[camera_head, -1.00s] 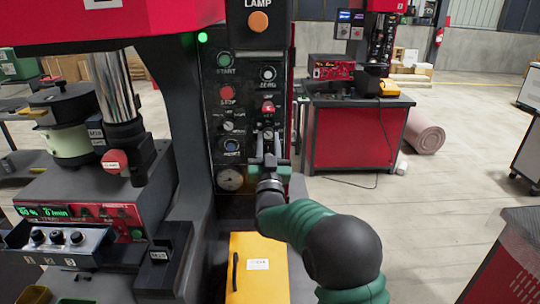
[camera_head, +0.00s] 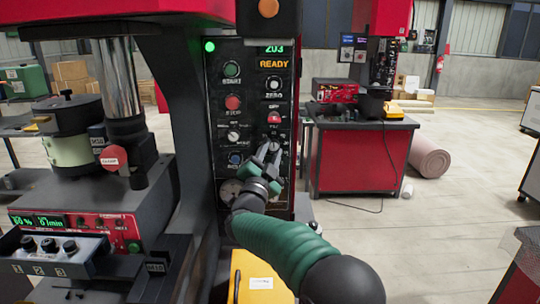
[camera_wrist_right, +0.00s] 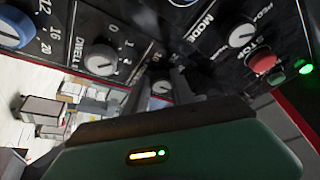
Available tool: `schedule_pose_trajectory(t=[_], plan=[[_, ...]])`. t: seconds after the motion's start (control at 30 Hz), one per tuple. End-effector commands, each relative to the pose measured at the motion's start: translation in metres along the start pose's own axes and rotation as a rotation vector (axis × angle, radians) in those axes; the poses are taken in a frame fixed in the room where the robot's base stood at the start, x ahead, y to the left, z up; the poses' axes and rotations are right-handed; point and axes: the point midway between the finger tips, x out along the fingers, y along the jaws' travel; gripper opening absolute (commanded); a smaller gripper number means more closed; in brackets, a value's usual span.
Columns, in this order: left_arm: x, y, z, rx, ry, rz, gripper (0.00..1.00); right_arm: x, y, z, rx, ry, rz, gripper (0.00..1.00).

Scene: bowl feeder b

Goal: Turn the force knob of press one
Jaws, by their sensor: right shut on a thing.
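My right gripper (camera_head: 272,152) is shut on a small grey knob at the control panel (camera_head: 254,120) of press one. The fingers cover most of it; its label is hidden, but it sits where I take the force knob to be. In the right wrist view this knob (camera_wrist_right: 162,87) shows between the dark fingers (camera_wrist_right: 170,84). The gripper is tilted, its arm coming up from the lower right. The red knob (camera_head: 274,117) is just above the fingers, and the mode knob (camera_wrist_right: 240,35) shows beside them in the wrist view. My left gripper is not in view.
The display (camera_head: 274,64) reads READY. Open floor is to the right.

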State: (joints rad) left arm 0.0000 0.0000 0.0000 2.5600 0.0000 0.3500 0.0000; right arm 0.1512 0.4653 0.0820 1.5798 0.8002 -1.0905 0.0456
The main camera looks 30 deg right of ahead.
Motion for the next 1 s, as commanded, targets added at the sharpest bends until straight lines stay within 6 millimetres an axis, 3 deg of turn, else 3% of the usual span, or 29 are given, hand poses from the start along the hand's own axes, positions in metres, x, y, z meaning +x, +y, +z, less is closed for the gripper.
schedule_pose_trajectory(t=[0.03, 0.5, 0.53, 0.67, 1.0], plan=[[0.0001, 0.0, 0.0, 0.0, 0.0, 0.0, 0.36, 0.0021, -0.0023, -0.0067, 0.009, 0.015, -0.001, 0.0], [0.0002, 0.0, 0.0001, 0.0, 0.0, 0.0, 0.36, 0.0026, -0.0016, -0.0079, 0.02, 0.018, 0.006, 0.0], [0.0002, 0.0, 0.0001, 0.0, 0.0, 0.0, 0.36, 0.0026, -0.0015, -0.0079, 0.019, 0.018, 0.006, 0.33], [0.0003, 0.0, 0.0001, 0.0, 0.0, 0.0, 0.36, 0.0022, -0.0008, -0.0058, 0.018, 0.014, 0.007, 0.5], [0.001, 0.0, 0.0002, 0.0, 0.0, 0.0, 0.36, -0.0005, 0.0001, -0.0003, 0.016, 0.005, 0.008, 0.52]])
